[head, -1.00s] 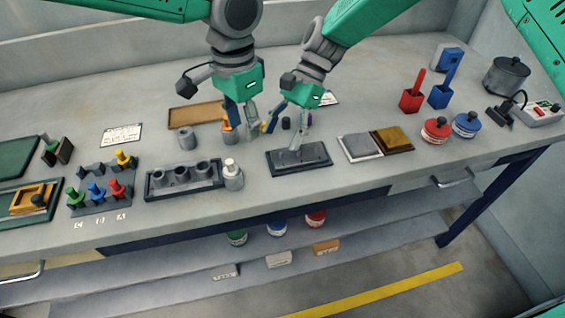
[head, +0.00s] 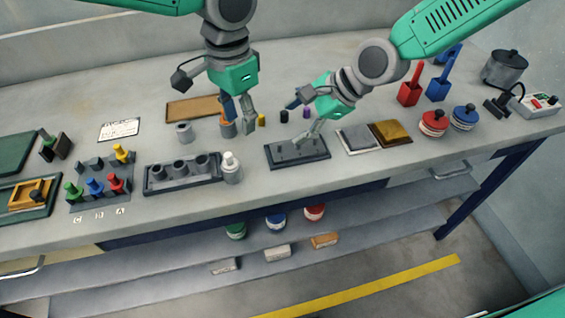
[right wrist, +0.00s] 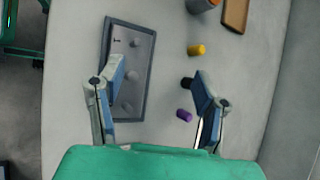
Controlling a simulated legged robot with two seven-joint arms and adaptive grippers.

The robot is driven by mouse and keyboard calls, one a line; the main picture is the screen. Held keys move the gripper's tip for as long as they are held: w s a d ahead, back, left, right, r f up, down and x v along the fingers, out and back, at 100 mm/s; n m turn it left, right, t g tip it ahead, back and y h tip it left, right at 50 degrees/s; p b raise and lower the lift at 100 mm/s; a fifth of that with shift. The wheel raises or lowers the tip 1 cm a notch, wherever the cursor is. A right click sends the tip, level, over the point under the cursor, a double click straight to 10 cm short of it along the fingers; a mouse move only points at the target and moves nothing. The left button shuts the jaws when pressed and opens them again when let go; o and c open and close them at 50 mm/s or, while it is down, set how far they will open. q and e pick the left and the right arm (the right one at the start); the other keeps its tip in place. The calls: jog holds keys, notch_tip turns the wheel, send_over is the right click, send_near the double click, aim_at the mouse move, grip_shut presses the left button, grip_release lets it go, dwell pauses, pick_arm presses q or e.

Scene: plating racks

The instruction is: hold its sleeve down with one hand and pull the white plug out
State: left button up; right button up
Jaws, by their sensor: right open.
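The white plug (head: 230,158) stands upright in its grey sleeve (head: 233,176), at the right end of the dark rack in the head view. My left gripper (head: 239,125) is behind it, beside another grey sleeve (head: 228,130) with orange at its top. Its fingertips partly cover that sleeve, and I cannot tell whether they touch it. My right gripper (head: 304,120) is open and empty, to the right of the white plug and over the dark pegged plate (head: 297,155). In the right wrist view its fingers (right wrist: 158,85) are wide apart. The white plug is outside that view.
The dark rack (head: 150,190) holds several grey sleeves. A lone grey sleeve (head: 184,132) stands behind it. Small yellow (right wrist: 196,49) and purple (right wrist: 184,115) cylinders lie near my right gripper. Grey and gold pads (head: 360,140) are to the right. Bare table lies in front of the pegged plate.

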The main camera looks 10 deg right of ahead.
aim_at(232, 169)
jog(key=s+a+f+m, duration=0.1)
jog(key=s+a+f+m+y, duration=0.1)
jog(key=s+a, duration=0.1)
jog(key=s+a+f+y, duration=0.1)
jog(key=s, duration=0.1)
jog(key=shift+s+a+m, duration=0.1)
jog(key=shift+a+m, duration=0.05)
jog(key=shift+m, duration=0.25)
jog(key=s+a+m+y, duration=0.1)
jog(key=s+m+t+y, duration=0.1)
jog(key=shift+s+a+m, duration=0.3)
jog(key=shift+s+a, duration=0.05)
jog(key=shift+s, duration=0.05)
jog(key=shift+s+r+m+t+y, duration=0.3)
jog(key=shift+s+m+t+y, duration=0.25)
jog(key=shift+m+t, duration=0.2)
jog(key=x, duration=1.1)
jog(key=shift+s+a, duration=0.1)
jog(key=shift+a, duration=0.05)
jog(key=shift+w+a+f, duration=0.2)
jog(key=shift+w+f, duration=0.05)
jog(key=shift+w, duration=0.05)
jog(key=shift+d, duration=0.1)
